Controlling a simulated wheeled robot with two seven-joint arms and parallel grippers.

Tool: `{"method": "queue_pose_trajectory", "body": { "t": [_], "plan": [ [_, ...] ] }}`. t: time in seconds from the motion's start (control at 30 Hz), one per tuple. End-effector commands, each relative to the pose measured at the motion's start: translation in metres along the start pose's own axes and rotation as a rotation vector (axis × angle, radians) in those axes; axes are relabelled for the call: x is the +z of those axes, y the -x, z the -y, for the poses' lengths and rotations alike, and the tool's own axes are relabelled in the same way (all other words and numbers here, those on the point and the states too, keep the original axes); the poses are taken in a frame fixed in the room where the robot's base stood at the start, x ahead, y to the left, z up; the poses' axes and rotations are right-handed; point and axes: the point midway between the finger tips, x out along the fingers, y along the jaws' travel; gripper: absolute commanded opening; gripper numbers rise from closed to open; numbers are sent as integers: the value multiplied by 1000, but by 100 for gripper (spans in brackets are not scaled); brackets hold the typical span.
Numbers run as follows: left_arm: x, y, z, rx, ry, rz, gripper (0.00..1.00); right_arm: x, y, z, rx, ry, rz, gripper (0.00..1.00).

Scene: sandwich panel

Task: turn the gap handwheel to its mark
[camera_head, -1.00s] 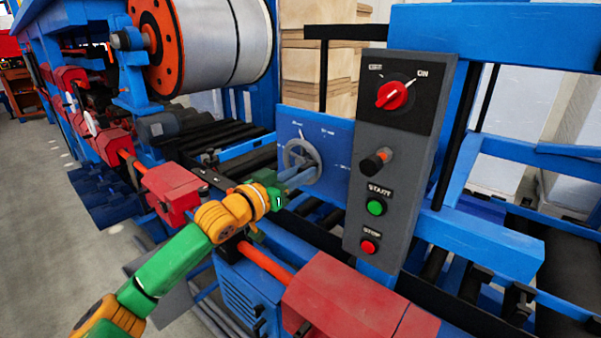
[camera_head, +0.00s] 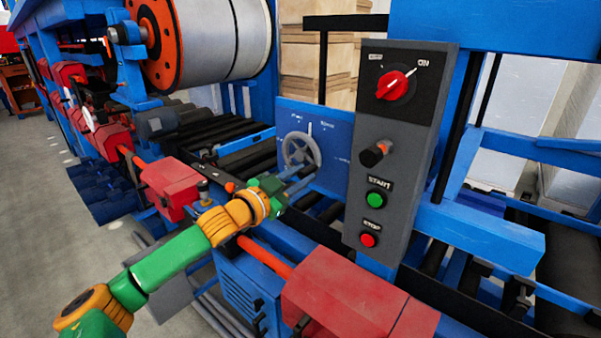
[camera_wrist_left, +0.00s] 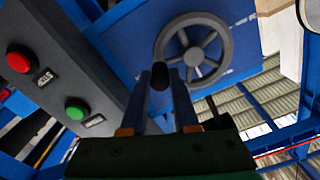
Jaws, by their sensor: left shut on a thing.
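The grey spoked gap handwheel (camera_head: 301,150) is mounted on a blue panel (camera_head: 341,135), with small white marks around it and a short white line above the rim. The markings are too small to read. My left gripper (camera_head: 304,178) is at the wheel's lower edge. In the left wrist view its two blue fingers (camera_wrist_left: 161,85) are shut on a dark round handle knob (camera_wrist_left: 161,74) beside the rim of the handwheel (camera_wrist_left: 195,53). My right gripper is not in view.
A grey control box (camera_head: 399,150) stands close to the right of the wheel, with a red selector (camera_head: 396,86), a green START button (camera_head: 376,200) and a red STOP button (camera_head: 369,240). Red housings (camera_head: 350,295) and an orange shaft lie below my left arm.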

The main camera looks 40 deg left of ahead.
Motion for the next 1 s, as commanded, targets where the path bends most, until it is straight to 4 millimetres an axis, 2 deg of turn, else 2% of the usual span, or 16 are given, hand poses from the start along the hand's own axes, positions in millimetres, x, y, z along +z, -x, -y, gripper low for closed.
{"method": "queue_pose_trajectory", "body": {
  "t": [0.5,1.0],
  "plan": [
    [28,0,0,4,-490,5,0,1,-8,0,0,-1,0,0],
    [50,0,13,5,-963,4,0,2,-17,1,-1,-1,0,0]
  ]
}}
